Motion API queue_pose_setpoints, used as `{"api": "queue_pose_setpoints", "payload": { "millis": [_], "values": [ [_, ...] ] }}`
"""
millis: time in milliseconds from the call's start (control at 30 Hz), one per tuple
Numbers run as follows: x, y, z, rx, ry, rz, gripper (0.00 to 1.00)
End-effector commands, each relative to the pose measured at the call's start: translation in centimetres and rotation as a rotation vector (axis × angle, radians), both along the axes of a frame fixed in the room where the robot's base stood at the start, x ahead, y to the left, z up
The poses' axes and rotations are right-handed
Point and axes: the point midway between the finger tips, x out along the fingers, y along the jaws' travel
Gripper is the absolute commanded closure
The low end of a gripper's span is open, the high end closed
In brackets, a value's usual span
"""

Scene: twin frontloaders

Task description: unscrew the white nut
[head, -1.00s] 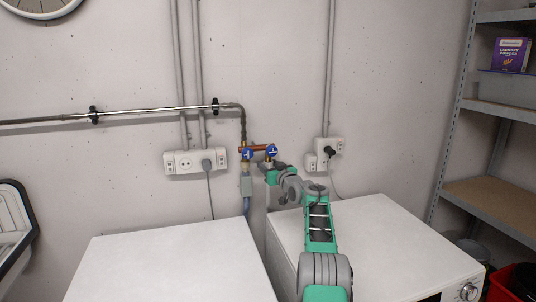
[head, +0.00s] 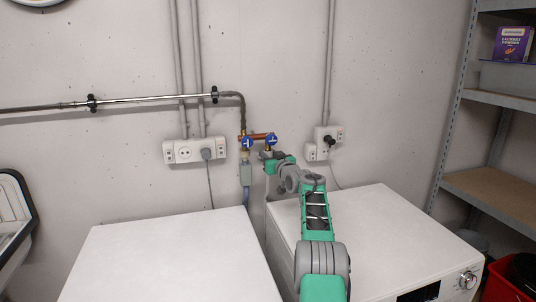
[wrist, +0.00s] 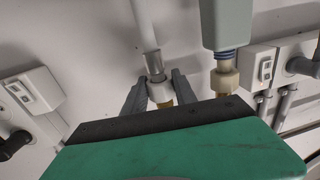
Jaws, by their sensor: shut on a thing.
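The white nut (wrist: 160,91) sits in the wrist view where a pale hose (wrist: 144,28) meets a brass fitting. My gripper (wrist: 158,93) is shut on it, one grey finger on each side. In the head view my gripper (head: 268,160) is just below the right blue-handled tap (head: 270,139), and my wrist hides the nut there. A second, more beige nut (wrist: 225,79) is to the right in the wrist view, under a grey box with a blue ring. That box (head: 246,174) hangs below the left blue-handled tap (head: 246,142) in the head view.
Two white machines (head: 165,262) (head: 395,235) stand below, with a narrow gap between them. Socket strips (head: 195,150) (head: 323,142) with plugged cables flank the taps. A metal pipe (head: 150,99) runs along the wall. Shelves (head: 495,192) stand at the right.

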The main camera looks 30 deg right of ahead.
Motion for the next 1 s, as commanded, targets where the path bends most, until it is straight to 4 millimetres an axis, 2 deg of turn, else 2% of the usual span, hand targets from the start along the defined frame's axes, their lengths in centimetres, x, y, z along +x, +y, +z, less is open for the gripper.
{"api": "queue_pose_setpoints", "payload": {
  "millis": [367,533,567,767,1000],
  "values": [
    [-0.01,0.32,-0.35,-0.002,-0.006,-0.150,1.00],
    [0.17,0.56,-0.05,-0.002,-0.004,-0.310,1.00],
    [0.05,0.31,0.04,-0.001,-0.005,-0.332,0.66],
    [-0.09,-0.06,0.06,-0.001,-0.004,-0.328,0.50],
    [-0.10,-0.01,-0.08,-0.001,-0.003,-0.326,0.50]
  ]
}}
